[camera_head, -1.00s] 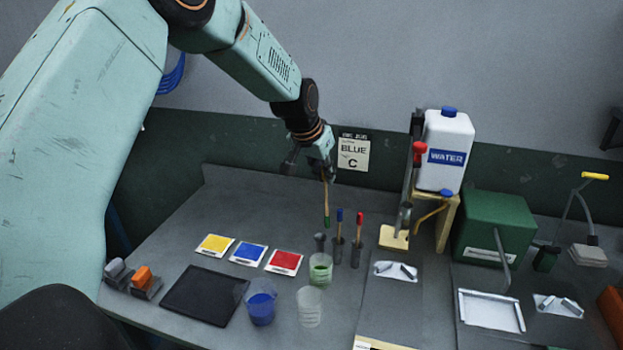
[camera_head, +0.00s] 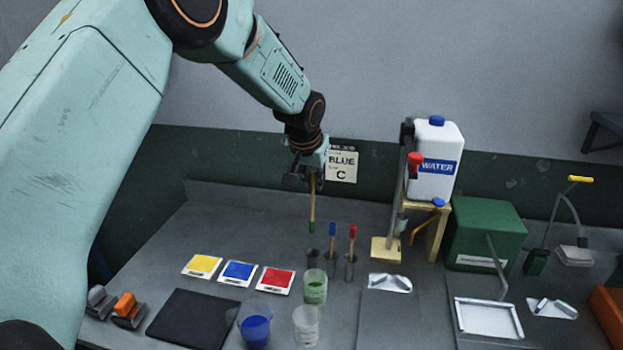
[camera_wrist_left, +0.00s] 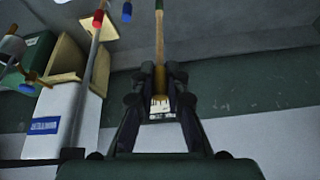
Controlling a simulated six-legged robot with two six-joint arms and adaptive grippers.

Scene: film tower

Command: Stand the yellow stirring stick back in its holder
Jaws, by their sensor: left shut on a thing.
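My left gripper (camera_head: 313,178) is shut on a tan wooden stirring stick (camera_head: 312,205). The stick hangs upright with its green-coated end down; no yellow shows clearly on it in the head view. It also runs up between the fingers in the left wrist view (camera_wrist_left: 159,50). The stick's lower end is above the leftmost dark holder tube (camera_head: 312,258), with a gap between them. That tube looks empty. The tubes beside it hold a blue-topped stick (camera_head: 332,240) and a red-topped stick (camera_head: 352,245). My right gripper is out of view.
A cup of green liquid (camera_head: 315,290) stands just in front of the holder tubes. A blue cup (camera_head: 254,328) and a clear cup (camera_head: 306,325) are nearer. The water jug (camera_head: 434,185) and its stand are to the right. The bench behind the tubes is clear.

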